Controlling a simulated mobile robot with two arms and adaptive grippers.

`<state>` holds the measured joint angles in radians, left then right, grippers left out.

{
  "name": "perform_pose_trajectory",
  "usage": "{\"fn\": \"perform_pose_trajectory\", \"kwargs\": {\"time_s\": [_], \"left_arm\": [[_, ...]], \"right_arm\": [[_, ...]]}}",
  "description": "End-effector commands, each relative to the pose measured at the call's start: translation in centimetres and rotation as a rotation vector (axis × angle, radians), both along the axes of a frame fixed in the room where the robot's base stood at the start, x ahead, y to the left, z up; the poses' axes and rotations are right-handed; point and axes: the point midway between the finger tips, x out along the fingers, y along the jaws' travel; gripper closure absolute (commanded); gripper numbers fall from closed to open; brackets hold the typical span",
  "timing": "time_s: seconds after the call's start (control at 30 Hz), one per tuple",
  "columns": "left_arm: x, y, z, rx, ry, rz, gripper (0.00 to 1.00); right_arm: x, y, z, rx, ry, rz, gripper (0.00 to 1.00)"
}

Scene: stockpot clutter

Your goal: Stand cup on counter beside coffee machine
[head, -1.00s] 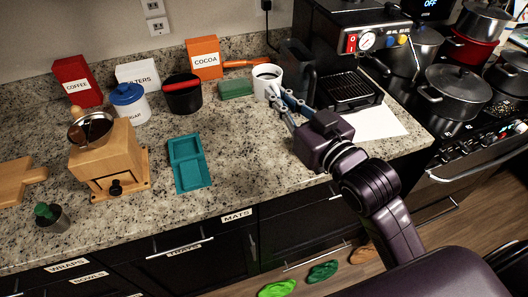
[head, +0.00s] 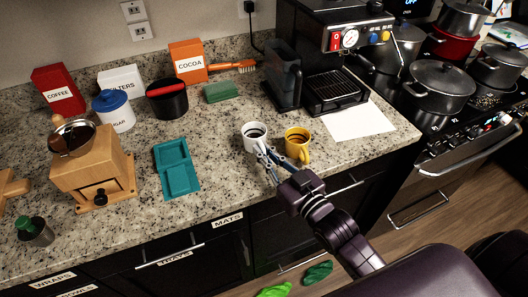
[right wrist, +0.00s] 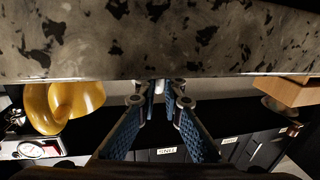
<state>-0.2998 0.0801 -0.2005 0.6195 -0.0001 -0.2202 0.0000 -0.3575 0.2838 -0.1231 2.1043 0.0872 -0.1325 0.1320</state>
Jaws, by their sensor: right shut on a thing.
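A white cup (head: 255,140) with dark contents is upright near the counter's front edge in the head view. My right gripper (head: 268,155) is shut on its near side. I cannot tell whether its base touches the counter. A yellow mug (head: 297,143) stands just right of it, close to my fingers; it also shows at the left in the right wrist view (right wrist: 75,105). The coffee machine (head: 335,60) stands at the back right. In the right wrist view the fingers (right wrist: 158,92) meet ahead, and the white cup is mostly hidden. My left gripper is out of view.
A dark pitcher (head: 283,75) stands left of the machine, and white paper (head: 358,120) lies in front of it. A green sponge (head: 221,92), teal tray (head: 176,170) and wooden grinder (head: 95,175) are to the left. Counter is clear between sponge and white cup.

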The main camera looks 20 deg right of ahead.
Motion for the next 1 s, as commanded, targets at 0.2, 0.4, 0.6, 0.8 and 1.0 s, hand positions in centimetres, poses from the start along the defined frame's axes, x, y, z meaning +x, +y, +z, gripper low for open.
{"fn": "perform_pose_trajectory", "kwargs": {"time_s": [0.2, 0.4, 0.6, 0.8, 1.0], "left_arm": [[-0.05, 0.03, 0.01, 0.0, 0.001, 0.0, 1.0], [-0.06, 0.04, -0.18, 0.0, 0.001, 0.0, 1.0], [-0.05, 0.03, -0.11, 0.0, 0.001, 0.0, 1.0], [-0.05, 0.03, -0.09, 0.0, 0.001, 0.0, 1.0], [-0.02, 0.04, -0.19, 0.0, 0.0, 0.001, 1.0]], "right_arm": [[0.01, 0.02, -0.02, 0.0, -0.004, 0.0, 1.0], [0.01, 0.02, -0.42, 0.001, -0.004, 0.0, 1.0], [0.0, 0.02, -0.4, 0.0, -0.002, 0.0, 0.75], [0.01, 0.01, -0.38, 0.0, -0.002, 0.0, 0.75], [-0.73, -0.16, -0.29, 0.0, 0.0, 0.0, 0.75]]}}
